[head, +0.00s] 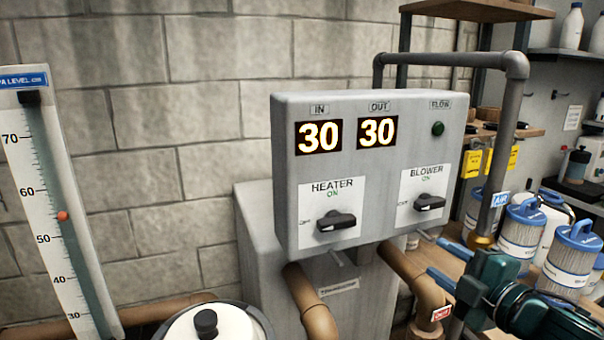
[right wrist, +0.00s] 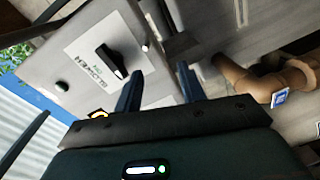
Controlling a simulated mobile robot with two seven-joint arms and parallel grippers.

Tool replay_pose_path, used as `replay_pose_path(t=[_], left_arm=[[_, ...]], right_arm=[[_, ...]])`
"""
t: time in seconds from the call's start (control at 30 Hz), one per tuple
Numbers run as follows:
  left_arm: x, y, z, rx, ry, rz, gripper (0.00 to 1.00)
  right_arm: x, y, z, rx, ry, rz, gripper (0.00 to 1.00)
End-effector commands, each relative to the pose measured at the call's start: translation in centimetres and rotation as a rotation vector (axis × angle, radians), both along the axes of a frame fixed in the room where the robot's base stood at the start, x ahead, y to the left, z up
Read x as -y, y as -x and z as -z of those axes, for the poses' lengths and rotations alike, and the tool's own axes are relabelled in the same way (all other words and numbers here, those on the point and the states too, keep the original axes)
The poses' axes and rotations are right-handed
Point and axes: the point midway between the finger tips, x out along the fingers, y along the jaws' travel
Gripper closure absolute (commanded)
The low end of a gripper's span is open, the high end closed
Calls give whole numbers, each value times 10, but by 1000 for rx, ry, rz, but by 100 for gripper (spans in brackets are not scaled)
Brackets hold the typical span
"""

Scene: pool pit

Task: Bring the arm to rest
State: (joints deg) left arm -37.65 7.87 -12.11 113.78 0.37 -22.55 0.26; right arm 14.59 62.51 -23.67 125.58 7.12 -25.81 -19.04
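The grey control box (head: 375,170) hangs ahead of me with IN and OUT displays both reading 30. Its black heater knob (head: 336,221) and black blower knob (head: 429,202) both lie roughly level, with OFF printed to the left of the heater knob and ON above each. My right gripper (head: 425,253) is below and right of the blower knob, apart from it. Its two blue fingers are spread and empty; they also show apart in the right wrist view (right wrist: 158,82), with the blower knob (right wrist: 111,61) beyond them. My left gripper is not in view.
Brown pipes (head: 312,305) run below the box, and a grey pipe (head: 506,130) rises at its right. Filter cartridges (head: 522,235) stand on the wooden bench at right. A level gauge (head: 50,200) stands at left, and a white lidded vessel (head: 212,325) at the bottom.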

Motion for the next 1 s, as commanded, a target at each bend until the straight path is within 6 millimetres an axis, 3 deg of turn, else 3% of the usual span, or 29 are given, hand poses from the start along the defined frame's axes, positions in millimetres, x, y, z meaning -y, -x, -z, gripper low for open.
replay_pose_path(t=[0.03,0.17,0.27,0.4,0.5,0.6,0.7,0.8,1.0], left_arm=[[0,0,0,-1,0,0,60],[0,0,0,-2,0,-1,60],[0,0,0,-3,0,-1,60],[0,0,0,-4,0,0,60],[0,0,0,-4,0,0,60],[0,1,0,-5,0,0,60],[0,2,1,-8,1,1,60],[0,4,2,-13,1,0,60],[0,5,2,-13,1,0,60]], right_arm=[[-8,4,28,-60,-78,2,60],[-27,21,100,-222,-288,41,60],[-42,48,163,-371,-477,108,60],[-61,102,247,-578,-730,254,60],[-73,144,292,-699,-874,370,60],[-82,180,324,-785,-976,470,60],[-87,203,341,-834,-1037,537,60],[-90,215,349,-858,-1065,570,60],[-90,216,350,-860,-1068,573,60]])
